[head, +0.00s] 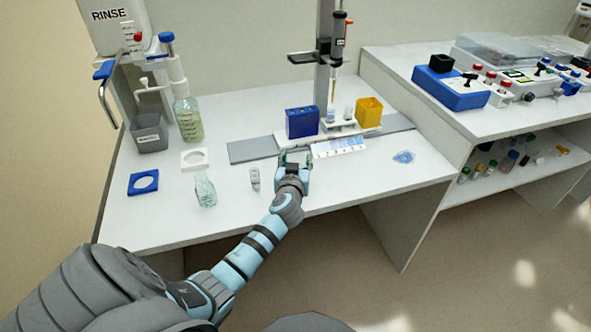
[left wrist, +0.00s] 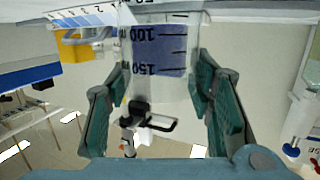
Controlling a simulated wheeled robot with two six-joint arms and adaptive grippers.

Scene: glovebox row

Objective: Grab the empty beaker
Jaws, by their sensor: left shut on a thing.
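My left gripper (head: 294,160) reaches over the front middle of the white bench. In the left wrist view its two fingers (left wrist: 160,84) stand on either side of a clear beaker (left wrist: 160,88) and are shut on it. The beaker has dark graduation marks, 100 and 150 among them, which appear upside down. A blue block shows through its wall, and I see no liquid in it. In the head view the beaker is mostly hidden by the gripper. My right gripper is not in view.
Left of the gripper are a small clear vessel (head: 255,178) and a larger glass one (head: 205,190). Behind it stand a blue box (head: 302,122), a yellow box (head: 368,112) and a dispenser column (head: 325,65). A blue puddle-like patch (head: 403,157) lies right, with clear bench around it.

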